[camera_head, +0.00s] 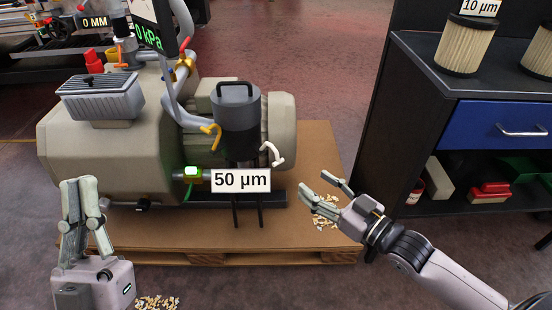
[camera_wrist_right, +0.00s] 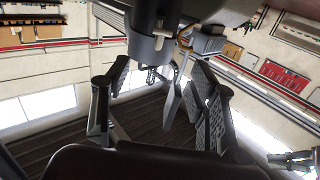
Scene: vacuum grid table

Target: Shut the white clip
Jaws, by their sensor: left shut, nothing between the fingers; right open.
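The white clip (camera_head: 272,153) is a small curved lever on the right side of the dark grey filter canister (camera_head: 237,118). It juts outward from the canister, its lower end curving down. My right gripper (camera_head: 314,182) is open and empty, below and to the right of the clip, apart from it. In the right wrist view its two fingers (camera_wrist_right: 160,82) are spread, with the canister's underside beyond them. My left gripper (camera_head: 79,181) is shut and empty, upright at the lower left, far from the clip.
A yellow clip (camera_head: 212,134) is on the canister's left side. A "50 µm" label (camera_head: 241,181) hangs below the canister. The beige pump (camera_head: 100,145) stands on a wooden pallet (camera_head: 311,143). A dark cabinet (camera_head: 408,110) stands at the right. Wood chips (camera_head: 325,221) lie near my right gripper.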

